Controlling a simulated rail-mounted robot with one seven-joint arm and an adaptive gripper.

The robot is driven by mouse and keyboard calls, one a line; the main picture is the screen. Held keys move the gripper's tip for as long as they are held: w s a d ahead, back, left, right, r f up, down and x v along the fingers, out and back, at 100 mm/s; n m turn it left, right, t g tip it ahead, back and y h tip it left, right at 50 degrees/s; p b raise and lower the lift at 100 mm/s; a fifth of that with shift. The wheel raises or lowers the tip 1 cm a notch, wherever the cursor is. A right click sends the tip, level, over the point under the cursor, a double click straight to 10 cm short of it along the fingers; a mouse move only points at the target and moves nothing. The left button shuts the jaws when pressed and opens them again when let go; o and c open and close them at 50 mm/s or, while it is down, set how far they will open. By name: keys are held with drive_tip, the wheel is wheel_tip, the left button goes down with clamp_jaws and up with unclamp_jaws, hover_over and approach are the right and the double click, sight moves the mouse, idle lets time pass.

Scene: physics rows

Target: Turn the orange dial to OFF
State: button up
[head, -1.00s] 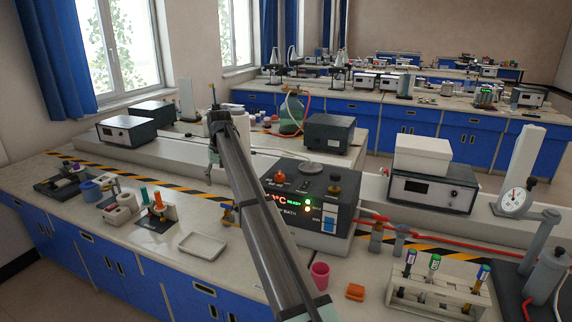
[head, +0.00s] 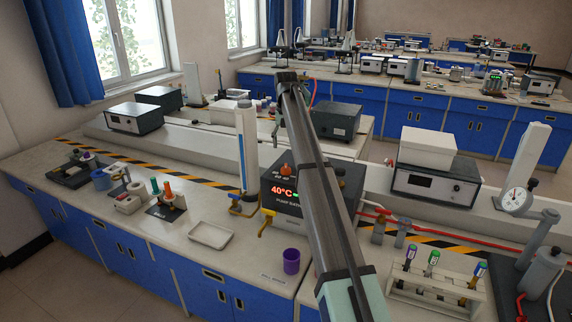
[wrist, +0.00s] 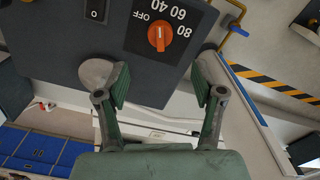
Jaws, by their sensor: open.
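The orange dial (wrist: 160,38) sits on a dark panel in the wrist view, marked OFF, 40, 60 and 80, with a pale line on its face. I cannot tell surely which mark the line points to. An orange knob on top of the pump bath box (head: 285,170) shows in the head view, above a display reading 40°C. My gripper (wrist: 161,86) is open and empty, its fingers spread below the dial in the wrist picture and apart from it.
A purple cup (head: 291,261) and a white tray (head: 211,235) are in front. A tube rack (head: 435,290) is at right.

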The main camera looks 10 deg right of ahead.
sight(286, 165)
wheel_tip(286, 165, down, 10)
drive_tip(key=shift+f+p, duration=0.1)
drive_tip(key=shift+p, duration=1.15)
drive_tip(key=shift+c, duration=0.4)
drive_tip(key=c, duration=1.1)
